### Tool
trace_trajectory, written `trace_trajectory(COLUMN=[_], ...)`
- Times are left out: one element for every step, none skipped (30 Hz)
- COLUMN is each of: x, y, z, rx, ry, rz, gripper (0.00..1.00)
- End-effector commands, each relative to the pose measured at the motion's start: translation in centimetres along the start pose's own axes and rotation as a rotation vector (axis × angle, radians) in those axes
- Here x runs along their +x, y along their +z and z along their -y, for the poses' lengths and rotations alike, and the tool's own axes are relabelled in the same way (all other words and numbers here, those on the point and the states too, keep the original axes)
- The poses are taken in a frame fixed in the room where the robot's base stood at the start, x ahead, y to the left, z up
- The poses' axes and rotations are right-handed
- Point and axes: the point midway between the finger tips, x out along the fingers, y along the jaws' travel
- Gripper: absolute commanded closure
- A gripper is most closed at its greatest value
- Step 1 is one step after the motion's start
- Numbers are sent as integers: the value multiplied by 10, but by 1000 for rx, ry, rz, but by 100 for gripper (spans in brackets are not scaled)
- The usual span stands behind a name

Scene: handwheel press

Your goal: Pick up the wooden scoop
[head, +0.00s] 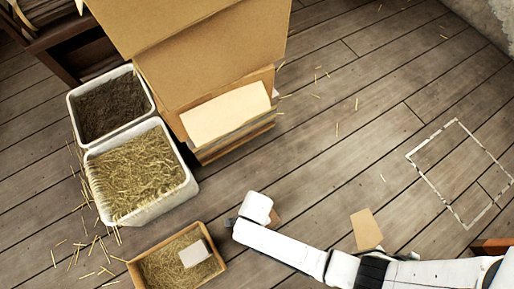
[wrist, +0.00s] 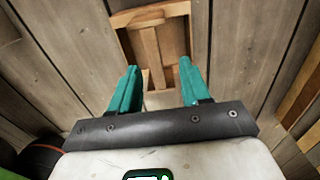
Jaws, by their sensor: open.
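In the wrist view, a shallow wooden piece with raised edges (wrist: 154,18), which looks like the wooden scoop, lies on the plank floor beyond my fingertips. A narrow wooden part of it runs down toward the gap between the fingers. My gripper (wrist: 159,66) is open, with its two teal fingers apart and nothing held between them. I cannot tell how far the fingertips are above the wood. In the head view, a small brown corner (head: 275,217) shows beside my white wrist, which hides the fingers and most of what lies under them.
A wooden box with straw and a pale block (head: 196,253) stands left of my wrist. White tubs of straw (head: 188,190) and dark soil (head: 73,107) stand farther left. Cardboard boxes (head: 205,45) stand behind. A flat tan piece (head: 367,230) lies right. The floor (head: 340,130) behind is mostly clear.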

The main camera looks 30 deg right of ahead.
Motion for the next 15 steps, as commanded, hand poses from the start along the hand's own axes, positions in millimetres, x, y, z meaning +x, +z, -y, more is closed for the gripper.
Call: trace_trajectory(x=[12,16,22,26,30,35,38,40,42,42,42,42,41,41,41], y=[0,0,0,0,0,0,0,0,0,0,0,0,0,0,0], z=[-2,-3,-5,-6,-5,-5,-5,-5,-5,-5,-5,-5,-5,-5,-5], rx=[-1,-1,-1,-1,-1,-1,-1,-2,-1,-1,-1,-1,-1,-1,-1], ry=[1,1,1,2,1,1,1,1,1,1,1,0,0,0,0], rz=[-1,-1,-1,-1,-1,-1,-1,-1,-1,0,0,0,0,0,0], gripper=[53,53,53,53,53,53,53,53,53,53,53,53,53,53,53])
